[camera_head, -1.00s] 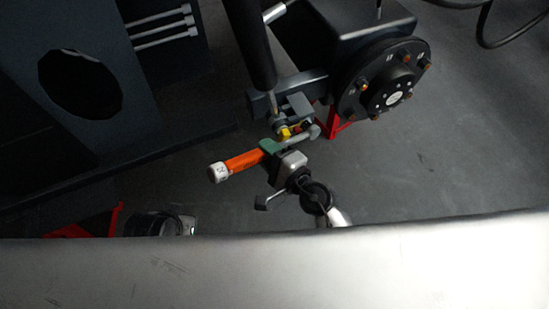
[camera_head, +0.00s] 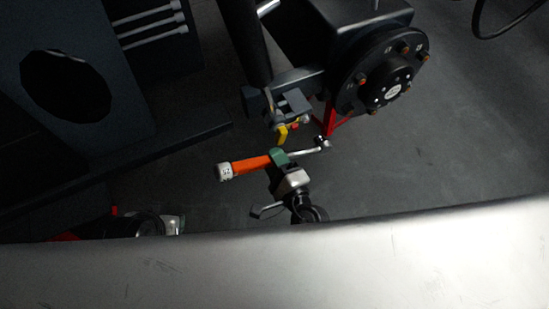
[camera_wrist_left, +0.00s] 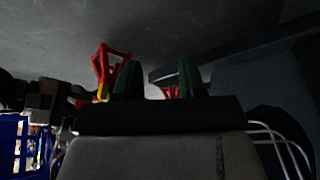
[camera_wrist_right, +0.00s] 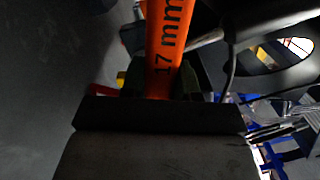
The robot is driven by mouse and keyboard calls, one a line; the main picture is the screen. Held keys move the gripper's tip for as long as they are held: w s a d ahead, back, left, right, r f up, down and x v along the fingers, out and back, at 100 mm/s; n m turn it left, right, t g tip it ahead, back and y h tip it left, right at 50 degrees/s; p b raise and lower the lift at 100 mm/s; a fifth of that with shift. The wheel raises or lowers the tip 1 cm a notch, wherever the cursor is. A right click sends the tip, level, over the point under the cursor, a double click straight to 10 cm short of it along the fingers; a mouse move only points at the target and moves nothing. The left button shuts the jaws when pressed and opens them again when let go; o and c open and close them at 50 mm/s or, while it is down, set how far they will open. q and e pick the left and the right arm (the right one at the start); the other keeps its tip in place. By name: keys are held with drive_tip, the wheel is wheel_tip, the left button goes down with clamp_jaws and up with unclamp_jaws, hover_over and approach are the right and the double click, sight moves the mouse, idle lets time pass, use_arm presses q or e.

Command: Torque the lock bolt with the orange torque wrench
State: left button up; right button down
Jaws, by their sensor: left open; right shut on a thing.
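The orange torque wrench (camera_head: 250,165) has a pale end cap on the left and a metal head (camera_head: 321,145) on the right. My right gripper (camera_head: 279,157) is shut on it with green fingers. The right wrist view shows its orange handle (camera_wrist_right: 166,50), marked "17 mm", between the fingers. The wrench is held below a grey clamp (camera_head: 290,105) with a yellow lever (camera_head: 283,133), and a gap shows between them. I cannot pick out the lock bolt for sure. My left gripper (camera_wrist_left: 158,80) is open and empty in the left wrist view.
A black round hub (camera_head: 385,75) with orange-brown bolts is at the upper right, with a red stand (camera_head: 330,122) beneath it. A dark panel with a round hole (camera_head: 65,85) stands at the left. A pale curved surface (camera_head: 300,260) crosses the bottom. Bare floor shows at the right.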

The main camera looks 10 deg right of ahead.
drive_tip(key=shift+r, duration=0.15)
drive_tip(key=shift+w+a, duration=0.15)
drive_tip(key=shift+w, duration=0.1)
use_arm(q)
drive_tip(key=shift+s+a+g, duration=0.25)
drive_tip(key=shift+s+g, duration=0.25)
drive_tip(key=shift+s, duration=0.3)
use_arm(e)
drive_tip(key=x, duration=0.4)
drive_tip(key=shift+w, duration=0.1)
use_arm(q)
drive_tip(key=shift+r+p, duration=0.25)
drive_tip(key=shift+p, duration=0.2)
use_arm(e)
drive_tip(key=shift+w, duration=0.25)
use_arm(q)
drive_tip(key=shift+f, duration=0.1)
use_arm(e)
drive_tip(key=shift+x, duration=0.85)
